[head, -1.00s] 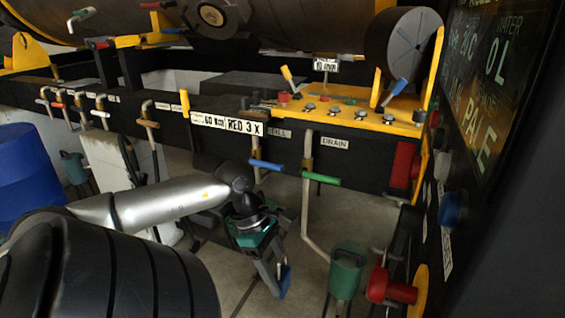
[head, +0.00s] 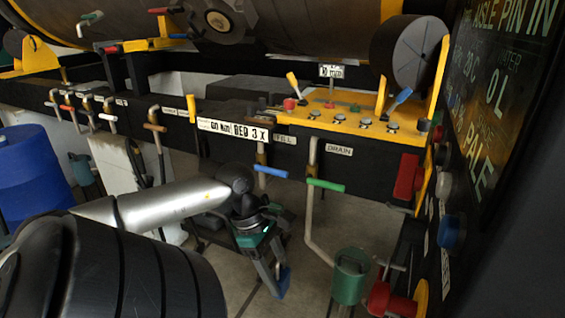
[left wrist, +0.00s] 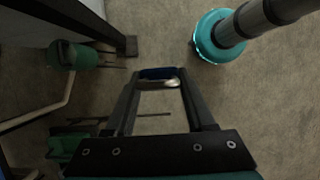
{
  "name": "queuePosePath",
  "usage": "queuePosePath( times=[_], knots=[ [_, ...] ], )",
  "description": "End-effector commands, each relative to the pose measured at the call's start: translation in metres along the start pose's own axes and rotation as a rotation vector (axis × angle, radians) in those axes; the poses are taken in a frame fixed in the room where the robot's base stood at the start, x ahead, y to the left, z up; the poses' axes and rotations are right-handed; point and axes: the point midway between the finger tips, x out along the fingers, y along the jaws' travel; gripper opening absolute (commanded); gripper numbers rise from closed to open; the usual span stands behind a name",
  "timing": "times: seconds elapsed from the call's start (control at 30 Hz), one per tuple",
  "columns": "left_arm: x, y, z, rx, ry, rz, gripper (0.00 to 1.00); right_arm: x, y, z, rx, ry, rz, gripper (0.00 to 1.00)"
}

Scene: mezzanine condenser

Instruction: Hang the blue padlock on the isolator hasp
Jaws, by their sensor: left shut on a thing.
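My left gripper (head: 272,282) hangs low in the middle of the head view, fingers pointing down. It is shut on the blue padlock (head: 283,281). In the left wrist view the padlock (left wrist: 158,73) sits between the fingertips, its blue body beyond a bright metal shackle (left wrist: 158,84). A red handle on a yellow disc (head: 390,298) at the lower right looks like the isolator. I cannot make out its hasp clearly. The padlock is apart from it, to its left. My right gripper is not in view.
A black beam carries pipes with a blue lever (head: 269,170) and a green lever (head: 325,185) above the gripper. A green can (head: 349,276) stands between the padlock and the red handle. A dark sign panel (head: 500,110) closes off the right. Bare floor shows below.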

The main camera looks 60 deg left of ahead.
Motion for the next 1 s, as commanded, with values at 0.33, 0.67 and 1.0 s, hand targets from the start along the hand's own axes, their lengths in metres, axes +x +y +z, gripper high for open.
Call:
queuePosePath(
  times=[0.33, 0.67, 1.0],
  knots=[
    [-0.010, 0.000, -0.019, -0.002, 0.001, -0.001, 0.00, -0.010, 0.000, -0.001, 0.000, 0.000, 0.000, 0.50],
    [-0.019, 0.000, -0.037, -0.001, 0.000, 0.000, 0.00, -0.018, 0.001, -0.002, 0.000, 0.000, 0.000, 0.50],
    [-0.027, -0.001, -0.054, -0.001, 0.000, -0.001, 0.00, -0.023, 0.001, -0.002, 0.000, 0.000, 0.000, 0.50]
  ],
)
